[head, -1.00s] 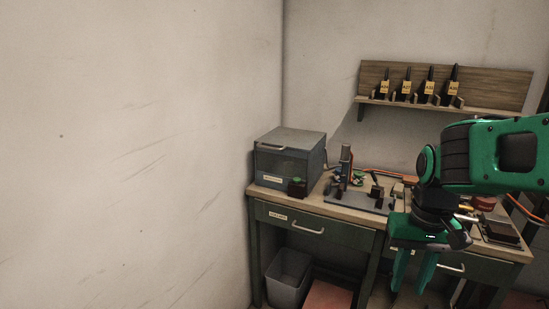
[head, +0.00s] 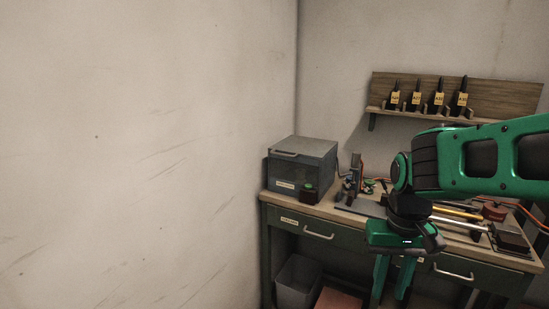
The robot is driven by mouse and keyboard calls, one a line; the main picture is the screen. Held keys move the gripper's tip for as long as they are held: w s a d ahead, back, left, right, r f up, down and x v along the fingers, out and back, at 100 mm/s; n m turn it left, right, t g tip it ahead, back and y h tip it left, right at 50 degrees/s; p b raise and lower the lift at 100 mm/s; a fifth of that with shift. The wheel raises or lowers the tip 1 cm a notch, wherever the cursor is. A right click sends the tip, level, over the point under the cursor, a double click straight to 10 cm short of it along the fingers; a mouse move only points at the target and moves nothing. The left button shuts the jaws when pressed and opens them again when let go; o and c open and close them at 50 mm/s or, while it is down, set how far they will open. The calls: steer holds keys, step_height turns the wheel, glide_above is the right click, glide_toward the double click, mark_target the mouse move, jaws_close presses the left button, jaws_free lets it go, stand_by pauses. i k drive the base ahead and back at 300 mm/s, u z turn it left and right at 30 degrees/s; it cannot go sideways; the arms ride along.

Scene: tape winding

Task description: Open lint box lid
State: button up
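A grey box (head: 299,164) with a flat lid (head: 303,146) stands at the left end of the workbench; I take it for the lint box.
The workbench (head: 335,213) carries tools to the right. A shelf (head: 460,119) with several labelled black bottles hangs above. A grey bin (head: 297,281) stands below. A bare wall is left.

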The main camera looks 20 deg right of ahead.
mark_target(309, 146)
steer(key=i, duration=1)
steer(key=z, duration=0.05)
